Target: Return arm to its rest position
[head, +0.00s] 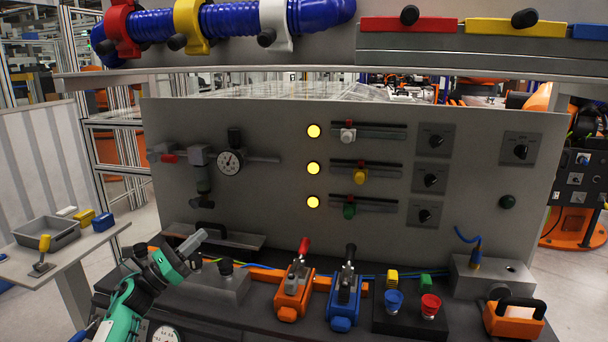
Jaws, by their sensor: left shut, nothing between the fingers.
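My left arm comes in at the lower left, green and dark grey. Its left gripper (193,243) is shut and empty, pointing up and right. It is in front of the lower left part of the grey panel (270,225), by the small shelf there. Whether it touches anything cannot be told. My right gripper is not in the head view.
An orange toggle clamp (292,297) and a blue toggle clamp (343,302) stand on the dark bench right of the gripper. A gauge (229,162) is on the panel above. A side table (75,255) with a grey tray (46,232) stands at left.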

